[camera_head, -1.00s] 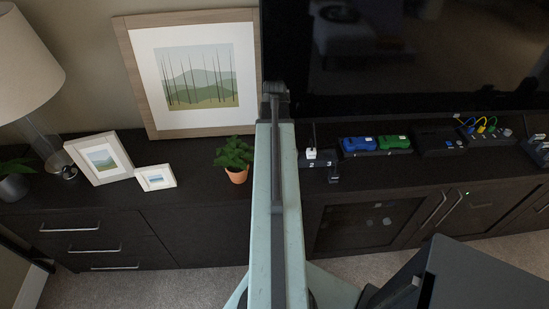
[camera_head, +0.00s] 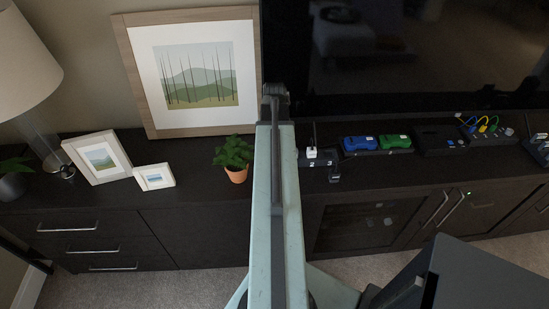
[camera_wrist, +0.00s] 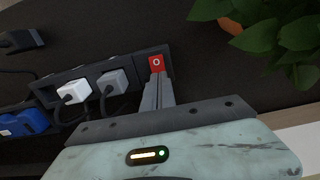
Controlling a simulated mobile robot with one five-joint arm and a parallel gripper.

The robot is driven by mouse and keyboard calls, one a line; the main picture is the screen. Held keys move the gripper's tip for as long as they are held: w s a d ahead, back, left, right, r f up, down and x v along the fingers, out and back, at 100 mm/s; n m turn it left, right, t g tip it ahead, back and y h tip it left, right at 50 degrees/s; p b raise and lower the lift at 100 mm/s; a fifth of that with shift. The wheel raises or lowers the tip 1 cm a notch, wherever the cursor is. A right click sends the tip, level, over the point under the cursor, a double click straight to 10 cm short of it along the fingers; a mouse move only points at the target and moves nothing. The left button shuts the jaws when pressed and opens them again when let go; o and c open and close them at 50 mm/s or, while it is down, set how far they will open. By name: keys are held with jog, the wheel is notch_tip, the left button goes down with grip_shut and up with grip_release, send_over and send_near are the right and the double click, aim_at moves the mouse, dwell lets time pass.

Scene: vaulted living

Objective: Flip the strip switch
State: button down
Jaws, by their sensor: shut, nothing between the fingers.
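The power strip (camera_wrist: 132,74) lies on the dark cabinet top, with a white plug (camera_wrist: 74,91) and a grey plug (camera_wrist: 112,82) in it. Its red switch (camera_wrist: 156,63), with a white ring mark, is at the strip's right end in the wrist view. My gripper (camera_wrist: 156,78) is shut and empty, its fingertips just below the switch in the picture. I cannot tell whether they touch it. In the head view the strip (camera_head: 325,155) shows just right of my arm, which hides its left end and my gripper.
A potted plant (camera_head: 235,158) stands left of my arm; its leaves (camera_wrist: 275,35) fill the wrist view's upper right. Picture frames (camera_head: 100,157) stand farther left. Blue (camera_head: 360,143) and green devices (camera_head: 395,141) lie right of the strip, under the television (camera_head: 400,60).

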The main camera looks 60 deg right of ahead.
jog(key=shift+f, duration=0.2)
jog(key=shift+r, duration=0.1)
notch_tip(320, 180, up, 7)
jog(key=p, duration=0.7)
jog(key=shift+w, duration=0.1)
